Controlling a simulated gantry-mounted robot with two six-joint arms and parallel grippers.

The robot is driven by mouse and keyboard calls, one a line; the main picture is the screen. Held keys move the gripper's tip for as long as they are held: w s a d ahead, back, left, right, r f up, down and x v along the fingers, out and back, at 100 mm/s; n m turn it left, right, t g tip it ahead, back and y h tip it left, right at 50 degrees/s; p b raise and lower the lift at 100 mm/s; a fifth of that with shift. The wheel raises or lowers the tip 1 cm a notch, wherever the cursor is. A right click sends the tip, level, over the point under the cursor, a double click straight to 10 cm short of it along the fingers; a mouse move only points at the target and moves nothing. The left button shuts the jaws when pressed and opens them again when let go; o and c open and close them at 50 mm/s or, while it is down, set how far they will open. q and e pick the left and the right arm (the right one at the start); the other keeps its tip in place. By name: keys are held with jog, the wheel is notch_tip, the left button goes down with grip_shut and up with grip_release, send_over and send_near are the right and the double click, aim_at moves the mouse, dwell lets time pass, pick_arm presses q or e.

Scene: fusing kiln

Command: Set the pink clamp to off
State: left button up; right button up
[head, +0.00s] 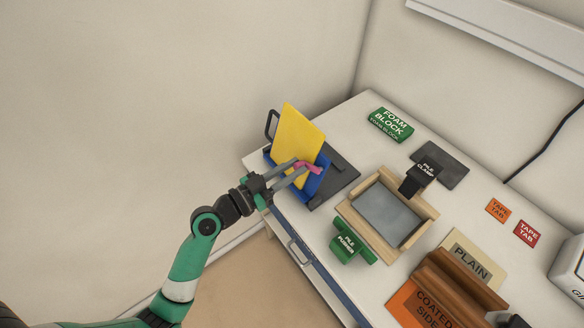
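The pink clamp (313,168) is a small lever on the blue holder (318,184) at the left end of the bench, in front of an upright yellow panel (293,134). My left gripper (303,166) reaches in from the left with its two grey fingers apart. Their tips are at the clamp and overlap its left part; I cannot tell if they touch it. The fingers hide part of the clamp and of the blue holder. My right gripper cannot be made out.
A dark plate (342,173) lies right of the holder. A wooden frame (428,212) with a black file clamp (424,174), a green block (351,243) and a green foam block (391,124) are on the bench. Brown wooden pieces (457,283) stand at the front right.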

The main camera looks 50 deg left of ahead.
pick_arm(q)
grip_shut()
jog(key=d+n+y+p, duration=0.1)
jog(key=n+p, duration=0.4)
jog(key=p, duration=0.1)
jog(key=d+f+n+g+y+p, duration=0.1)
jog(key=n+y+p, duration=0.1)
jog(key=n+p, duration=0.3)
jog(key=s+d+f+n+g+y+p, duration=0.1)
jog(key=d+n+y+p, duration=0.1)
jog(key=n+p, duration=0.3)
jog(key=shift+s+d+f+n+p, duration=0.15)
jog(key=shift+n+p, duration=0.25)
jog(key=shift+p, duration=1.85)
jog(key=shift+f, duration=0.1)
